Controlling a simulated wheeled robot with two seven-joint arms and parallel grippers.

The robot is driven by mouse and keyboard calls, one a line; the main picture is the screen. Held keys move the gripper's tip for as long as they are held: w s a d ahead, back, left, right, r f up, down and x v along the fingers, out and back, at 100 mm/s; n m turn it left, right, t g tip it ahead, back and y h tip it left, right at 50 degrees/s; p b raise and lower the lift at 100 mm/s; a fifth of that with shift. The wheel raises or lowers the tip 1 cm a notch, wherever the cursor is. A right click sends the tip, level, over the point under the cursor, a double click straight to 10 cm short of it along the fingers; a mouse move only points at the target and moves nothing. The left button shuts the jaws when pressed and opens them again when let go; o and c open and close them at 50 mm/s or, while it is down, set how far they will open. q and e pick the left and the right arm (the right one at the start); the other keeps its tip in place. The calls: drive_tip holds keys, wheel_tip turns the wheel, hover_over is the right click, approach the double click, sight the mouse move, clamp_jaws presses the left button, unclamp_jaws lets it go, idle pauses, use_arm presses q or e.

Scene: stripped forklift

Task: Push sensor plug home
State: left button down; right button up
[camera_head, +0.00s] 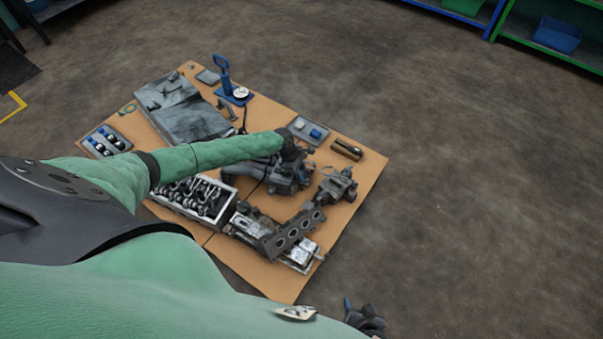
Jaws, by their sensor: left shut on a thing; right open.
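My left arm in its green sleeve reaches in from the left across the cardboard sheet (345,210). Its dark gripper (291,150) is at the far end of a dark grey machine part (265,180), in the middle of the sheet. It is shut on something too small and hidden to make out. I cannot pick out the sensor plug or its socket, nor tell how far in it sits. My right gripper (366,317) is open, low at the bottom edge, off the sheet and apart from the parts.
An engine block (195,197), a long part with round holes (293,233) and a smaller casting (336,186) crowd the near side. A blue stand (224,80), grey trays (310,130) and a flat grey panel (180,108) lie beyond. Bare floor is free to the right.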

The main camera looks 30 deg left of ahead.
use_arm(q)
drive_tip(key=shift+r+p, duration=0.2)
drive_tip(key=shift+p, duration=0.1)
drive_tip(key=a+p, duration=0.1)
drive_tip(key=p, duration=0.1)
drive_tip(key=w+r+p, duration=0.1)
drive_tip(key=p, duration=0.1)
drive_tip(key=shift+a, duration=0.4)
drive_tip(key=p, duration=0.1)
drive_tip(key=a+p, duration=0.1)
drive_tip(key=p, duration=0.1)
drive_tip(key=shift+s+a+f, duration=0.2)
drive_tip(key=shift+s+f, duration=0.05)
drive_tip(key=shift+a+f+p, duration=0.15)
drive_tip(key=shift+p, duration=0.15)
use_arm(e)
wheel_tip(320, 180, up, 20)
drive_tip(key=w+g, duration=0.1)
drive_tip(key=g, duration=0.1)
drive_tip(key=shift+w+r+n, duration=0.25)
drive_tip(key=shift+n, duration=0.05)
use_arm(q)
drive_tip(key=shift+s, duration=0.1)
drive_tip(key=c, duration=1.3)
unclamp_jaws()
drive_tip(key=shift+o, duration=0.5)
drive_tip(key=shift+s+f, duration=0.2)
drive_tip(key=shift+s, duration=0.05)
